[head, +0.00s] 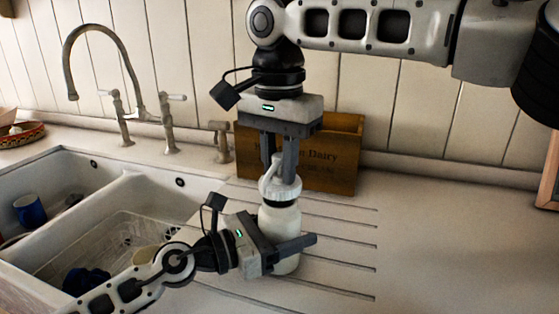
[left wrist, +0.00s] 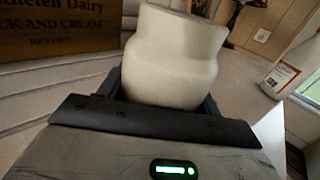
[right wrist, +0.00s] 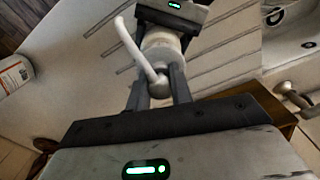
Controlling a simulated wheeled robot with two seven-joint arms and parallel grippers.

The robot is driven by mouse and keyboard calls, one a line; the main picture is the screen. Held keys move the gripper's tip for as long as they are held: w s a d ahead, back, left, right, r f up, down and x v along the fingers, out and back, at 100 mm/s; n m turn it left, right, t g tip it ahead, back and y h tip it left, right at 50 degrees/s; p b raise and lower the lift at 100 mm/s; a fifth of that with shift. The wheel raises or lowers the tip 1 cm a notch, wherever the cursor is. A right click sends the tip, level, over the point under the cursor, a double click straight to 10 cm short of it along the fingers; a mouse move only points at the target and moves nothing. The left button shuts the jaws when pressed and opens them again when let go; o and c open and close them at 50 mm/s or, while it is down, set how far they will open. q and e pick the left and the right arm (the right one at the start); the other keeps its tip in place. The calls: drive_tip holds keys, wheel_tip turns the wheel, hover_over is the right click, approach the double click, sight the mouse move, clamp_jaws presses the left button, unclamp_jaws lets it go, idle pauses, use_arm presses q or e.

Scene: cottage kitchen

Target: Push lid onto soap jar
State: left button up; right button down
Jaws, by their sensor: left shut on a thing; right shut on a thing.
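The white soap jar (head: 279,228) stands upright on the ribbed drainboard. My left gripper (head: 298,247) is shut around its lower body from the side; the jar also fills the middle of the left wrist view (left wrist: 172,60). Whether the lid is fully seated cannot be told. My right gripper (head: 281,170) points down and is shut on the lid's pump head, whose spout (right wrist: 140,45) shows in the right wrist view.
A wooden dairy crate (head: 335,155) stands close behind the jar. The white double sink (head: 110,225) with a blue cup (head: 30,209) is at left, the tap (head: 100,60) behind it. A labelled bottle (left wrist: 292,70) stands farther off.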

sight(279, 181)
drive_tip(key=shift+f, duration=0.1)
drive_tip(key=shift+f, duration=0.8)
drive_tip(key=shift+f, duration=0.7)
drive_tip(key=c, duration=1.2)
unclamp_jaws()
drive_tip(key=shift+o, duration=0.2)
wheel_tip(279, 181, up, 12)
drive_tip(key=shift+r, duration=0.1)
use_arm(q)
drive_tip(key=o, duration=1.5)
drive_tip(key=shift+c, duration=0.2)
